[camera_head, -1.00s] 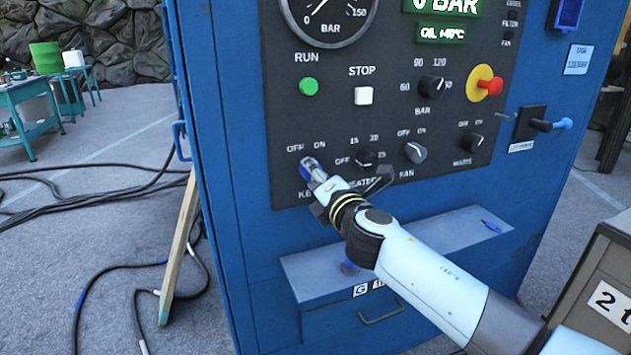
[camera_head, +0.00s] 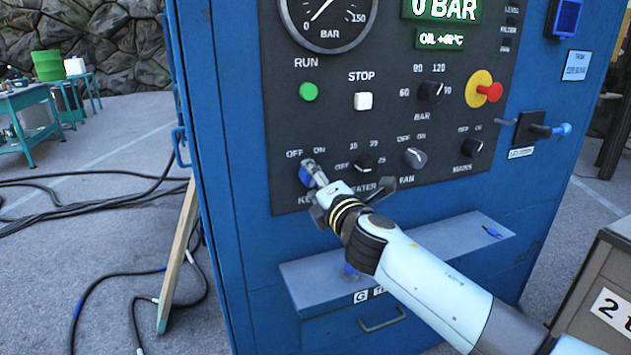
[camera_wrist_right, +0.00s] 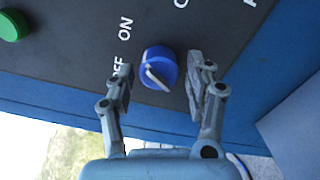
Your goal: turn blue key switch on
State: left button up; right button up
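The blue key switch (camera_head: 305,177) is a round blue knob at the lower left of the dark panel, below its OFF and ON labels. It also shows in the right wrist view (camera_wrist_right: 158,68), with a pale mark across its face. I cannot tell for sure which label the mark points to. My right gripper (camera_wrist_right: 160,88) is open, one finger on each side of the blue knob. There are visible gaps between fingers and knob in the wrist view. In the head view my right gripper (camera_head: 312,182) partly covers the switch. My left gripper is not in view.
Right of the switch are the heater knob (camera_head: 362,166), fan knob (camera_head: 413,158) and mains knob (camera_head: 471,147). A green RUN button (camera_head: 310,91) and white STOP button (camera_head: 363,101) sit above. A shelf (camera_head: 450,238) juts out below the panel.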

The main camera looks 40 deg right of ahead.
jog(key=shift+o, duration=0.5)
jog(key=v, duration=1.2)
jog(key=shift+f, duration=0.1)
